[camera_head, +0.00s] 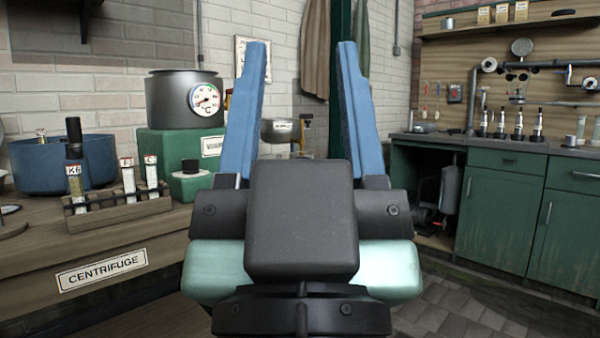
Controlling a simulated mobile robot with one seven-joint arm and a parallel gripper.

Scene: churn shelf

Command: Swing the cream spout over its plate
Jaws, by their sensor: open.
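My gripper (301,60) fills the middle of the view, its two blue fingers pointing up and spread wide apart. It is open, with nothing held between the fingers. Behind it, between the fingers, part of a metal bowl-like vessel (280,131) shows, with a small dark fitting on its right. I cannot tell whether this is the cream spout or its plate. No spout or plate can be clearly made out, and my gripper hides much of the middle.
A wooden bench (110,255) labelled CENTRIFUGE at left bears a blue tub (85,165), a tube rack (118,204) and a green-based machine with a dial (206,99). Green cabinets (500,205) stand at right. Stone floor (470,310) is clear at lower right.

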